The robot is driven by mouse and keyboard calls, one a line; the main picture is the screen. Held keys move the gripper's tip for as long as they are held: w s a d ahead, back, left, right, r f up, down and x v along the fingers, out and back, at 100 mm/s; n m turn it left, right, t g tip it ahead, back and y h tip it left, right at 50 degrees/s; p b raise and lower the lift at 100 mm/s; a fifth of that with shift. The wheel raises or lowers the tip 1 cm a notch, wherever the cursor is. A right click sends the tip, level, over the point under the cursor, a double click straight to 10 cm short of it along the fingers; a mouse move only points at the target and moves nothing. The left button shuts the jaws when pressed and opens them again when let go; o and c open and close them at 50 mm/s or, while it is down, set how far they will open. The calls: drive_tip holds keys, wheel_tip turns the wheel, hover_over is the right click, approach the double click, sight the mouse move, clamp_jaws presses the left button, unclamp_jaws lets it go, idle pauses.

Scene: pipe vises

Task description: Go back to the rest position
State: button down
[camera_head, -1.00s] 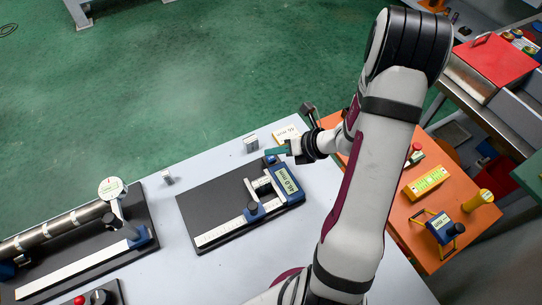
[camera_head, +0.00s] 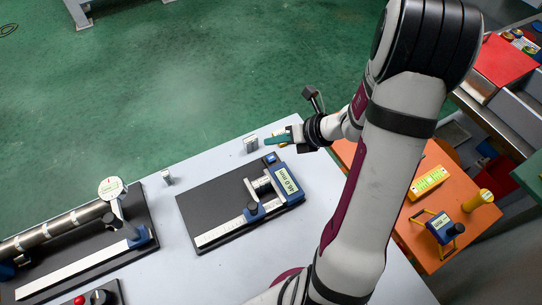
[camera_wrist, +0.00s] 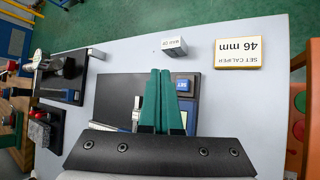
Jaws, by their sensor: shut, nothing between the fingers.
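My gripper (camera_head: 282,138) is shut and empty, with green fingers. In the head view it hangs above the back edge of the grey table, behind the caliper board. Its green fingers (camera_wrist: 162,100) stand together in the middle of the wrist view. The black caliper board (camera_head: 215,200) lies flat on the table and carries a caliper with a blue display (camera_head: 287,182) that reads about 46.0 mm. In the wrist view the fingers and gripper body hide part of this board (camera_wrist: 113,95).
A small block (camera_head: 251,143) stands near the back edge. A "46 mm" card (camera_wrist: 238,54) lies on the table. An orange table (camera_head: 410,235) with tools stands at right.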

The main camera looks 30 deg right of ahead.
drive_tip(key=s+a+r+n+g+y, duration=0.1)
drive_tip(key=s+a+r+n+g, duration=0.1)
drive_tip(key=a+r+n, duration=0.3)
drive_tip(key=s+a+r+n+g+y, duration=0.1)
drive_tip(key=s+a+r+n+g, duration=0.15)
drive_tip(key=a+n, duration=0.45)
drive_tip(key=s+a+r+n+g+h, duration=0.1)
drive_tip(key=s+r+n+h, duration=0.1)
drive_tip(key=s+n, duration=0.6)
drive_tip(key=s+a+r+n+g+h, duration=0.2)
drive_tip(key=s+n+h, duration=0.1)
drive_tip(key=s+n, duration=0.6)
drive_tip(key=n, duration=0.3)
drive_tip(key=shift+h, duration=0.3)
